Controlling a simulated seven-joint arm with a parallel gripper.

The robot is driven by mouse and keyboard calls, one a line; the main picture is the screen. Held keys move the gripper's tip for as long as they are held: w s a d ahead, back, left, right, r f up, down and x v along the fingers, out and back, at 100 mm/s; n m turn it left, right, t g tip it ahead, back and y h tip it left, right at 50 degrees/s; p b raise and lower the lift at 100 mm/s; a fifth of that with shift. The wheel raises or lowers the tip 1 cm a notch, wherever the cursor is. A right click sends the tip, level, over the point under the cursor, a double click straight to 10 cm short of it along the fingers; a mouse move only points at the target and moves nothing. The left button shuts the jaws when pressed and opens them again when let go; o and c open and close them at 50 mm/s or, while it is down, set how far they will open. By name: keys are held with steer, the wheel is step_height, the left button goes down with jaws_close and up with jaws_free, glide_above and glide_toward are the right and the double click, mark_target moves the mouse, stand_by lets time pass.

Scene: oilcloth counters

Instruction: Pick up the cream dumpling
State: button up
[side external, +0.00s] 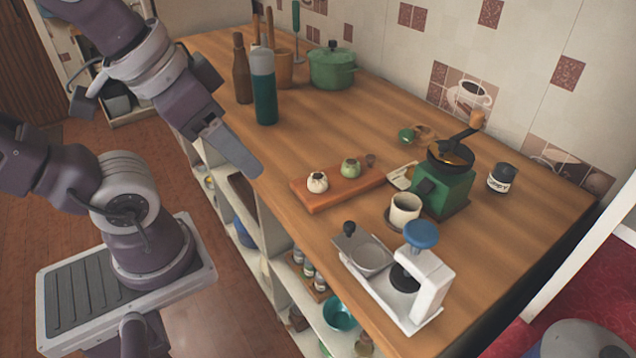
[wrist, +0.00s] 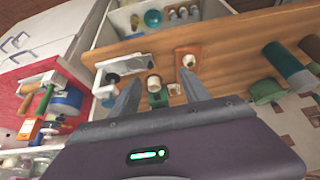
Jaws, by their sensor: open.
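The cream dumpling (side external: 317,182) sits upright on the left part of a wooden board (side external: 330,198) near the counter's front edge. A green dumpling (side external: 350,167) sits beside it on the same board, to its right. My gripper (side external: 252,166) is in the air, left of the board and apart from the dumplings. In the wrist view my gripper (wrist: 159,74) has its two fingers spread with nothing held between them.
A cream cup (side external: 404,210), a green grinder (side external: 445,190) and a white machine (side external: 405,285) stand right of the board. A teal bottle (side external: 264,88), brown bottle (side external: 241,70) and green pot (side external: 332,68) stand at the back left. The counter's middle (side external: 340,125) is clear.

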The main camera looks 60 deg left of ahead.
steer(key=shift+o, duration=0.7)
steer(key=n+g, duration=0.6)
steer(key=n, duration=1.2)
glide_above(318, 177)
step_height(318, 177, down, 13)
steer(key=shift+f, duration=0.15)
step_height(318, 177, down, 6)
steer(key=shift+f, duration=0.5)
steer(key=c, duration=0.8)
